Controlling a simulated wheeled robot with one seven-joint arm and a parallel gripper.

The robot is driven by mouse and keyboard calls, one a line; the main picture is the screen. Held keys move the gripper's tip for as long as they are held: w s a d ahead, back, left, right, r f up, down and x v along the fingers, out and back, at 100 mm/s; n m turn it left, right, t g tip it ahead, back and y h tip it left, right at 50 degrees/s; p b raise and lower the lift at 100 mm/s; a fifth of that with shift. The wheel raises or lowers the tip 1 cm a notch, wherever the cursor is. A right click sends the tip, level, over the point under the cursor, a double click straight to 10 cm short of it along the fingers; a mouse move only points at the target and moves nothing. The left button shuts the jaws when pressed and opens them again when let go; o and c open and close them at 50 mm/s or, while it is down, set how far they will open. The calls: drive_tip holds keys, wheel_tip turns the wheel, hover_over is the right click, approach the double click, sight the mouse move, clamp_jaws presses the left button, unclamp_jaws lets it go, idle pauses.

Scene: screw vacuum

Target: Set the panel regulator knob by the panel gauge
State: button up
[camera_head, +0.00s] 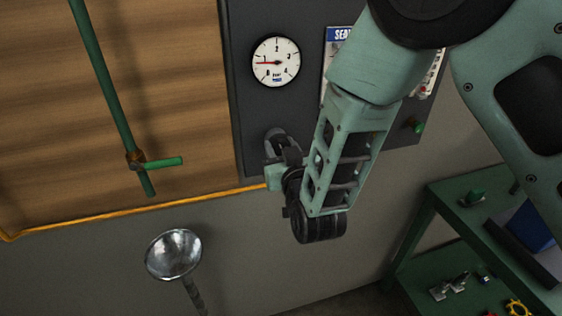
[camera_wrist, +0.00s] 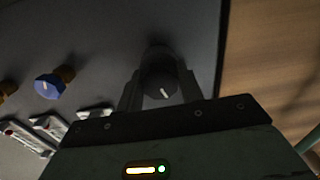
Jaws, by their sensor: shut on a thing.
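The panel gauge (camera_head: 276,62) is a round white dial with a red needle pointing left, near the 1 mark. It sits high on the dark grey panel (camera_head: 240,100). My gripper (camera_head: 278,150) is at the panel's lower left part, below the gauge. In the wrist view my gripper (camera_wrist: 160,85) has its two fingers on either side of a dark round regulator knob (camera_wrist: 160,88) with a white pointer line. It is shut on this knob. In the head view the knob is mostly hidden by my gripper.
A blue knob (camera_wrist: 48,86) on a brass stem is at the left of the wrist view. A green pipe with a valve handle (camera_head: 160,163) stands left of the panel. A metal funnel (camera_head: 173,254) is below. A green bench (camera_head: 425,215) stands at the lower right.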

drive_tip(key=m+b, duration=0.3)
drive_tip(key=b, duration=0.2)
drive_tip(key=m+b, duration=0.2)
drive_tip(key=b, duration=0.1)
drive_tip(key=shift+f+m, duration=0.3)
drive_tip(key=shift+f, duration=0.05)
drive_tip(key=m+b, duration=0.1)
drive_tip(key=b, duration=0.1)
drive_tip(key=m+b, duration=0.2)
drive_tip(key=shift+r, duration=0.25)
drive_tip(key=shift+b, duration=0.4)
drive_tip(key=shift+r, duration=0.1)
drive_tip(key=o, duration=1)
drive_tip(key=shift+s, duration=0.1)
